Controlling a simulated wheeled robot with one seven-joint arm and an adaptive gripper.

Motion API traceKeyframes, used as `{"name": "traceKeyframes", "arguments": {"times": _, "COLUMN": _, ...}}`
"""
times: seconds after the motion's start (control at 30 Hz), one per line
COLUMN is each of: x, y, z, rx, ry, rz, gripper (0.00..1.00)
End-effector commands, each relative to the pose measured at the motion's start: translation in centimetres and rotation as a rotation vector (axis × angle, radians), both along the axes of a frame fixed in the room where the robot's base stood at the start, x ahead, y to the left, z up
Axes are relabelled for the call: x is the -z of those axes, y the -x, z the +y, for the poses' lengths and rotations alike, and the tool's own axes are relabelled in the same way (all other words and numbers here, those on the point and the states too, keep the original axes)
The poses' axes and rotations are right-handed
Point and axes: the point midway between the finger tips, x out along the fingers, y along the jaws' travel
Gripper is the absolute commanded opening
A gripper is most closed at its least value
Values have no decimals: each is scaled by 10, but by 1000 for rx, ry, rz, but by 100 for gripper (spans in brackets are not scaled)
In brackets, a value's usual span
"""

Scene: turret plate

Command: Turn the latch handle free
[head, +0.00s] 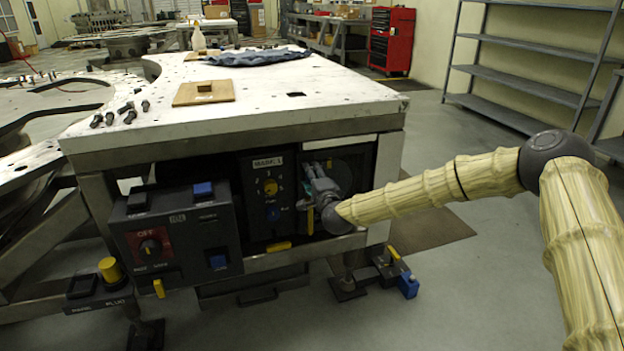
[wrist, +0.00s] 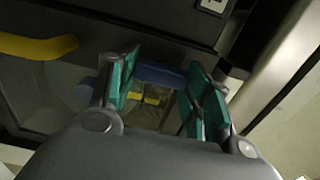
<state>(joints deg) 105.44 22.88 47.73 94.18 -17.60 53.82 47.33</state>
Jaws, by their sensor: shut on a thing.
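My gripper (head: 314,172) reaches into the dark recess at the front right of the white-topped table, and the wrist partly hides what is there. In the wrist view my gripper (wrist: 160,88) has its two green-padded fingers on either side of a blue bar, which I take to be the latch handle (wrist: 160,75). The bar lies crosswise between the fingertips, against a dark panel. The gripper is shut on it with a gap as wide as the bar.
A yellow handle (wrist: 38,47) sits left of the fingers in the wrist view. A dark control box (head: 178,235) with a red OFF plate juts out left of the recess. The white tabletop (head: 280,95) overhangs above. Open floor (head: 470,260) lies to the right.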

Motion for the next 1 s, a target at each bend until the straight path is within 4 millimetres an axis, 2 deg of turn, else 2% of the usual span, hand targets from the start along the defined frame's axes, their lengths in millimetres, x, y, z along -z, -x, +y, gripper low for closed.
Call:
{"name": "traceKeyframes", "arguments": {"times": 0.4, "x": 1, "y": 0, "z": -1, "rx": 2, "ry": -6, "rz": 3, "gripper": 26}}
{"name": "traceKeyframes", "arguments": {"times": 0.43, "x": 1, "y": 0, "z": -1, "rx": 2, "ry": -6, "rz": 3, "gripper": 53}}
{"name": "traceKeyframes", "arguments": {"times": 0.53, "x": 1, "y": 0, "z": -1, "rx": 1, "ry": -5, "rz": 3, "gripper": 71}}
{"name": "traceKeyframes", "arguments": {"times": 0.87, "x": 0, "y": 0, "z": 0, "rx": 0, "ry": -6, "rz": 2, "gripper": 71}}
{"name": "traceKeyframes", "arguments": {"times": 1.0, "x": 0, "y": 8, "z": -3, "rx": 0, "ry": -6, "rz": 2, "gripper": 71}}
